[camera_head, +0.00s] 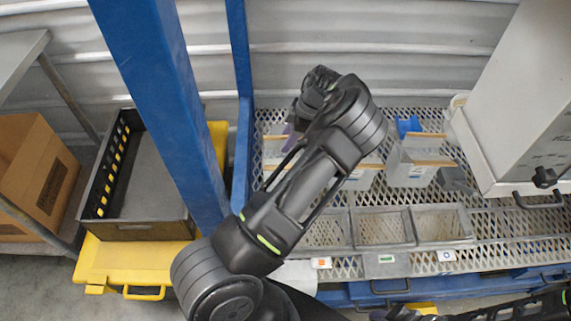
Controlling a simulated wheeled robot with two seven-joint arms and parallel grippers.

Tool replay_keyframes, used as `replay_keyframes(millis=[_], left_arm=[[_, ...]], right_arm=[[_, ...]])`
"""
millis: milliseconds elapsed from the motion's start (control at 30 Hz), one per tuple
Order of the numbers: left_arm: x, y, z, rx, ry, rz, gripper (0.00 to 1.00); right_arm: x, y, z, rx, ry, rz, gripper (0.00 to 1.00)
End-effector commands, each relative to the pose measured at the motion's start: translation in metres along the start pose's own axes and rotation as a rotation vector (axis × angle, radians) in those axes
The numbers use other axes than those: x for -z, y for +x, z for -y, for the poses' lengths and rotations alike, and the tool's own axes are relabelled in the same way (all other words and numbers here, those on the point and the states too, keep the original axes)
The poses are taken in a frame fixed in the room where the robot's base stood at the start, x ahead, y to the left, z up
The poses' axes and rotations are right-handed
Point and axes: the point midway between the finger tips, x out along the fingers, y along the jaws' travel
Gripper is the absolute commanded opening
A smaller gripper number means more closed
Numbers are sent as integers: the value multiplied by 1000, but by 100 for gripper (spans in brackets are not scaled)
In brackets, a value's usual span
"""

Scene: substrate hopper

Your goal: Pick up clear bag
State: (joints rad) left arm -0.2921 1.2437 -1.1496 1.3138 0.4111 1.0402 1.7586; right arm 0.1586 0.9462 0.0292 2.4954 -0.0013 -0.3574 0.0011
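My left arm reaches up across the middle of the head view. Its gripper (318,84) is at the far end, over the back of the mesh shelf (275,118). The wrist hides the fingers, so I cannot tell whether it is open or holding anything. My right arm (510,309) shows only at the bottom right edge, and its gripper state is unclear. I cannot pick out a clear bag for certain. Open white boxes (412,172) stand on the shelf right of my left forearm, one partly hidden by it.
Shallow grey bins (382,228) sit at the shelf front above small labels. A large light-grey machine (525,100) stands at right. A blue post (165,100) rises left of my arm. A black crate (145,185) rests on a yellow platform (130,262); a cardboard box (35,175) is far left.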

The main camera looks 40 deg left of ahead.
Motion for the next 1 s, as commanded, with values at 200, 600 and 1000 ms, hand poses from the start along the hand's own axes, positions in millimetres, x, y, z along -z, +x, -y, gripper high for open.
replay_keyframes(millis=[200,600,1000], left_arm=[[0,1,0,0,0,0,33],[-2,5,0,0,-1,1,33],[-2,4,0,0,0,0,25]], right_arm=[[0,1,0,0,0,0,36],[0,6,-2,0,0,0,36],[0,6,-2,0,0,0,36]])
